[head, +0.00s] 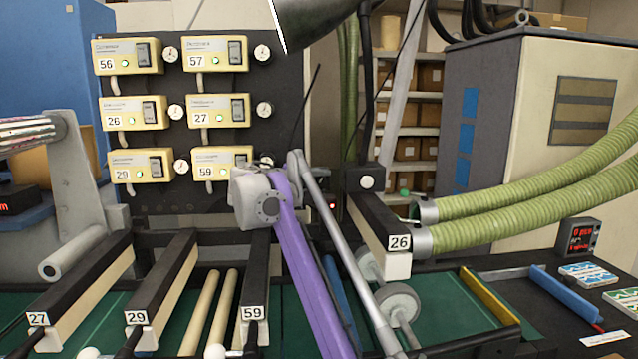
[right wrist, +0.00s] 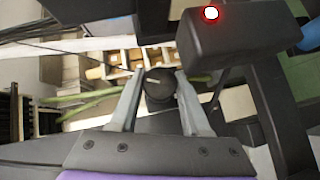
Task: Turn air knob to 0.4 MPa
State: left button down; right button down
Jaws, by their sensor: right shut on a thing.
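In the right wrist view the two grey fingers of my right gripper (right wrist: 160,90) are closed around a dark round knob (right wrist: 160,82) with a pale pointer mark on its face. I take this knob to be the air knob; its scale cannot be read. In the head view my purple right arm reaches up to the control panel, and its grey wrist hides the gripper's fingertips and the knob. My left gripper is not in view.
A dark panel (head: 195,80) carries several yellow control boxes with small round gauges (head: 262,52) beside them. Numbered black arms, such as the one marked 26 (head: 400,243), stand around my right arm. Green hoses (head: 530,200) cross at the right. A box with a red display (head: 580,238) stands far right.

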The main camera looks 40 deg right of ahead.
jog(key=shift+c, duration=1.9)
grip_release()
jog(key=shift+a, duration=0.1)
jog(key=v, duration=1)
jog(key=shift+s+a, duration=0.2)
jog(key=shift+a, duration=0.1)
